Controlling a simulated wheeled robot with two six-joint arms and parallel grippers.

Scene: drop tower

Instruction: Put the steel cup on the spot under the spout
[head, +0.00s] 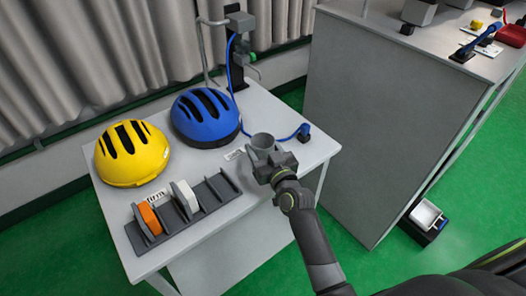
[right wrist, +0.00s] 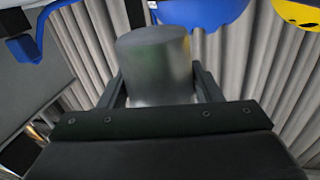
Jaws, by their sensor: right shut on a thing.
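A grey and black stand with a spout-like fitting (head: 241,20) rises at the back of the table. My left gripper is not in view.
A blue helmet (head: 205,117) and a yellow helmet (head: 132,153) lie on the white table (head: 262,105). A dark rack (head: 222,186) holds an orange and a white piece at the front. A blue hose ends in a dark blue block (head: 304,132) right of the cup. A grey cabinet (head: 375,110) stands right.

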